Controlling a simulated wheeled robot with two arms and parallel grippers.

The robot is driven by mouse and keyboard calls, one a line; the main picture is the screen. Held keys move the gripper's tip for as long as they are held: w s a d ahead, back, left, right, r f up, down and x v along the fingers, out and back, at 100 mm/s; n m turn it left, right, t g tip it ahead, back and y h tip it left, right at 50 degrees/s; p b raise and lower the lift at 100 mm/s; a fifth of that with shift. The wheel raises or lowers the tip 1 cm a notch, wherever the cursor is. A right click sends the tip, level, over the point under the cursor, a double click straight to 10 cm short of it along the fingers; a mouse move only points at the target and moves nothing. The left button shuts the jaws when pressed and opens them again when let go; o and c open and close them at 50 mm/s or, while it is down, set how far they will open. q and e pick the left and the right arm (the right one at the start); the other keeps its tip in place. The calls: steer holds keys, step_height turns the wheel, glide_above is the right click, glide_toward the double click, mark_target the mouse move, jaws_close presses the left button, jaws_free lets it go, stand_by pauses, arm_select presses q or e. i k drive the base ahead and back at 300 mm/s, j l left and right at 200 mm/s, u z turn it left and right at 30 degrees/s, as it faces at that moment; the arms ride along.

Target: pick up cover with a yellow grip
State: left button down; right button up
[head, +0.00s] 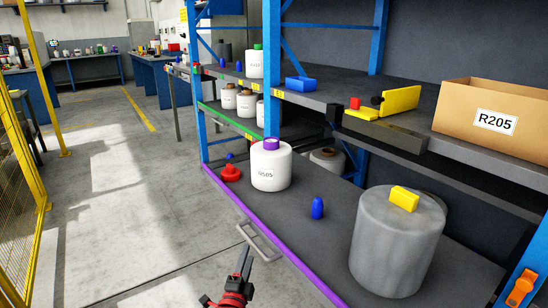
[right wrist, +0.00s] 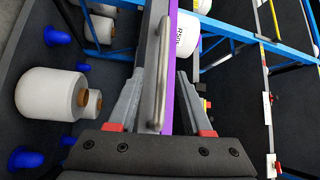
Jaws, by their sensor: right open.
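The cover is a large grey cylinder (head: 390,250) with a yellow grip (head: 404,198) on top. It stands upright on the lower dark shelf board at the right in the head view. I cannot make it out in the right wrist view. My right gripper (head: 243,262) is low in the head view, left of the cover and well apart from it, by the metal handle (head: 262,240) of the purple-edged board. In the right wrist view my right gripper (right wrist: 161,76) is open, and the handle (right wrist: 160,60) shows between its fingers. My left gripper is not in view.
A white bobbin with a purple top (head: 270,168), a red piece (head: 231,173) and a blue piece (head: 317,208) stand on the lower board. The upper shelf above holds a cardboard box (head: 465,115) and a yellow block (head: 400,100). The floor at left is clear.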

mark_target(398, 231)
steer(key=k+j, duration=0.15)
steer(key=k, duration=0.7)
